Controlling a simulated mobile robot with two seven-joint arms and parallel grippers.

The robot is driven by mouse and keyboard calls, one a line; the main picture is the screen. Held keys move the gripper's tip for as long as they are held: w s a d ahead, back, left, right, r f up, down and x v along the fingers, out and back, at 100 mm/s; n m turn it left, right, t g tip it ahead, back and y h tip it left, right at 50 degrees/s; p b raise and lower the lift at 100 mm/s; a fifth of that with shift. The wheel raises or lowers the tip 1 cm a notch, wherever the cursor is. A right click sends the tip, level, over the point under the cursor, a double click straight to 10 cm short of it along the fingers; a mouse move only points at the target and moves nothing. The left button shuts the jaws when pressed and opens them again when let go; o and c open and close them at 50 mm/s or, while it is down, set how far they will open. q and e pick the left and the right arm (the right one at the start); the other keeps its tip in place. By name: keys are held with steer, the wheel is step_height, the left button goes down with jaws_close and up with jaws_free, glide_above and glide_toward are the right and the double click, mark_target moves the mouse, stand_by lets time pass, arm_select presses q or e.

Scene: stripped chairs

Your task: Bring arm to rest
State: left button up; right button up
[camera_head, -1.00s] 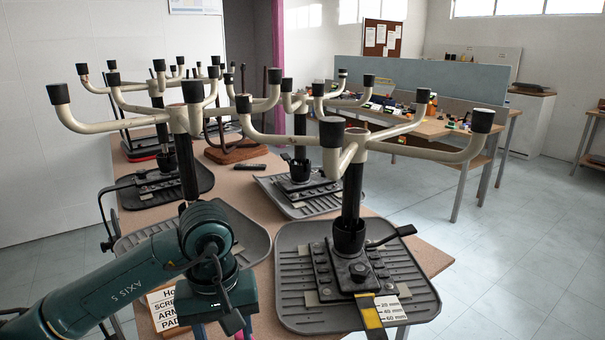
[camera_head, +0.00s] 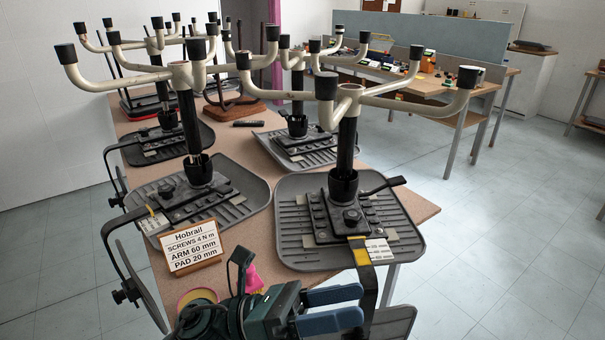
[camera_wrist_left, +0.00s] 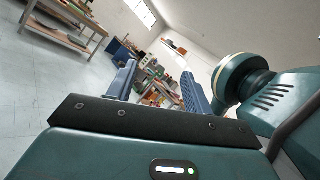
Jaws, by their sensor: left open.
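My left gripper (camera_head: 360,304) is low in the head view, in front of the nearest upturned chair seat. Its two blue fingers are apart and point right, with nothing seen between them. In the left wrist view the same gripper (camera_wrist_left: 157,76) shows its fingers spread, with the room beyond. My teal left arm comes in from the bottom edge of the head view. My right gripper is not in view.
Upturned grey chair seats, the nearest one (camera_head: 410,235) with a star base (camera_head: 350,92) on top, stand on the brown table (camera_head: 150,125). A sign (camera_head: 190,247) stands at the table's front. Open floor (camera_head: 520,220) lies to the right.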

arm_select(q)
steer(key=w+a+f+n+t+y+p, duration=0.1)
steer(key=w+a+f+n+t+y, duration=0.3)
steer(key=n+t, duration=0.8)
steer(key=w+a+f+n+t+y, duration=0.35)
steer(key=a+n+t+y, duration=0.25)
steer(key=n, duration=1.2)
steer(key=s+a+f+n+g+y, duration=0.3)
steer(key=f+n, duration=0.4)
steer(key=f, duration=0.3)
steer(key=s+a+f+n+g+y, duration=0.3)
steer(key=s+a+f+n+y, duration=0.2)
steer(key=s+f+n, duration=0.3)
step_height(320, 180, down, 2)
steer(key=shift+s+a+g+p, duration=0.3)
steer(key=shift+a+p, duration=0.15)
